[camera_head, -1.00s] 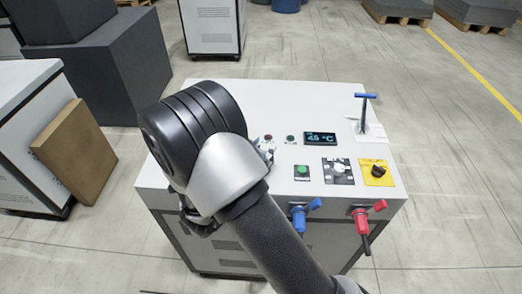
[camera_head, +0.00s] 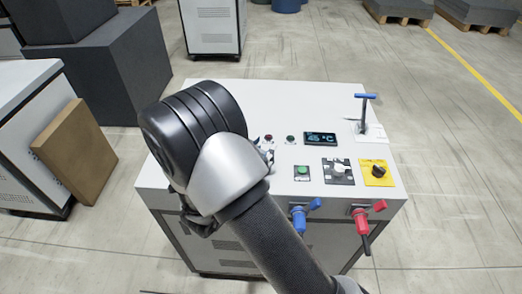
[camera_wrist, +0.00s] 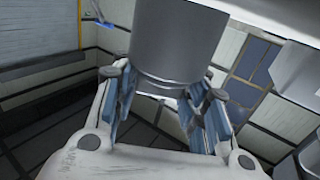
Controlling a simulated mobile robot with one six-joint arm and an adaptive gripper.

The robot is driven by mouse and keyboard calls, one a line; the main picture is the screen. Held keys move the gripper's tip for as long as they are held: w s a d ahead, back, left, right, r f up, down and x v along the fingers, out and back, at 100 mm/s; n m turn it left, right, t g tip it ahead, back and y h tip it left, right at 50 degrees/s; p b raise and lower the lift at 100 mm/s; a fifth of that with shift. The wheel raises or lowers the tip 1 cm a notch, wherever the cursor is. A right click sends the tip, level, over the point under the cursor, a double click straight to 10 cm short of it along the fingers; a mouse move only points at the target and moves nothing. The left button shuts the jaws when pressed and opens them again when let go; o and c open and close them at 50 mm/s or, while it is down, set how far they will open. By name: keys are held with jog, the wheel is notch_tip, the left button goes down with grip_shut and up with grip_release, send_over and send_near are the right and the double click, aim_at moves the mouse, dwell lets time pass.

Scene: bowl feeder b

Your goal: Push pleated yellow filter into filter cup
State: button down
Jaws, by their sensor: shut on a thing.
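In the wrist view my gripper (camera_wrist: 163,110) has its blue-padded fingers on either side of a smooth grey cylinder (camera_wrist: 178,40). The gripper is shut on this cylinder, whose rounded lower rim lies between the fingers. I cannot tell whether the cylinder is the filter cup. No pleated yellow filter shows in either view. In the head view my dark and silver arm covers the left part of the white cabinet top (camera_head: 290,100) and hides most of what lies below it.
The cabinet carries a display (camera_head: 320,139), a green button (camera_head: 302,170), a black knob on a yellow plate (camera_head: 378,171) and a blue T-handle (camera_head: 365,98). Blue (camera_head: 299,219) and red (camera_head: 362,220) valves stick out in front. A brown board (camera_head: 75,152) leans at left.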

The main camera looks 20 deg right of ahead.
jog(key=shift+r+p, duration=2.05)
jog(key=shift+r, duration=0.75)
